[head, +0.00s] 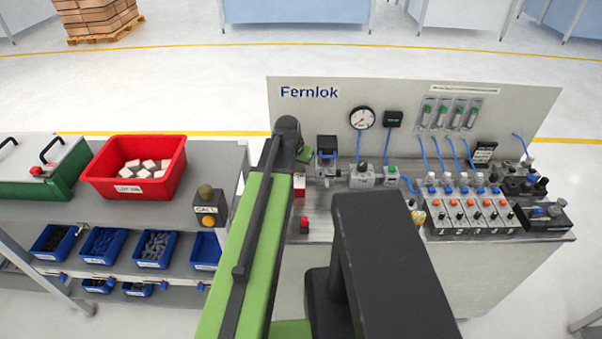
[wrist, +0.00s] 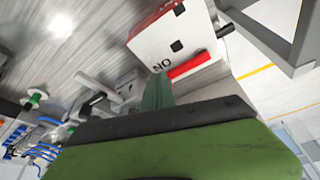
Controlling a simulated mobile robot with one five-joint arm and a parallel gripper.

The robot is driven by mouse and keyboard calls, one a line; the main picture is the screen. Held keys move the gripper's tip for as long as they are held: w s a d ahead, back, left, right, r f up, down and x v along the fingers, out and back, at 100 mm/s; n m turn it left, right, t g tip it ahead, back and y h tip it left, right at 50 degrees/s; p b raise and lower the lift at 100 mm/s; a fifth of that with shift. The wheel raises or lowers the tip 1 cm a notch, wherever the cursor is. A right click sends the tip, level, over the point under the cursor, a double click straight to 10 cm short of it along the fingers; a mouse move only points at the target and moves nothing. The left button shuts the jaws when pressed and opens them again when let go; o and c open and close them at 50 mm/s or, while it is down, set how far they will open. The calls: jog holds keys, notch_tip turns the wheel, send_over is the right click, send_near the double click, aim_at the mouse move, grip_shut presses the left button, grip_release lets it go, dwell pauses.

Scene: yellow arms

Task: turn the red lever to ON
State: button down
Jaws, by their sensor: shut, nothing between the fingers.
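The red lever (wrist: 194,66) shows in the wrist view as a short red bar beside a white and red box (wrist: 172,40). The box face has dark square marks and letters that read ON upside down, close to the lever. My gripper (wrist: 158,92) is shut and empty, its narrow dark green fingers pointing at the lever's left end. I cannot tell whether they touch it. In the head view my arm reaches to the bench's left end, where a small white and red box (head: 299,184) shows beside it; the fingers are not clear there.
The Fernlok panel (head: 300,120) stands behind the bench, with a gauge (head: 362,117), blue tubes and valves to the right. A small red and black part (head: 304,225) sits near the bench front. Left is a shelf with a red bin (head: 110,188) and a call button (head: 209,220).

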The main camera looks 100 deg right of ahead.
dwell(0.4)
jog(key=shift+w+a, duration=0.1)
jog(key=shift+a, duration=0.2)
jog(key=a, duration=0.1)
jog(key=w+a, duration=0.1)
jog(key=a+r+p, duration=0.1)
jog(key=a, duration=0.1)
jog(key=shift+w, duration=0.15)
jog(key=s+p+v, duration=0.1)
jog(key=p+v, duration=0.7)
jog(key=shift+r, duration=0.45)
jog(key=shift+w+a, duration=0.1)
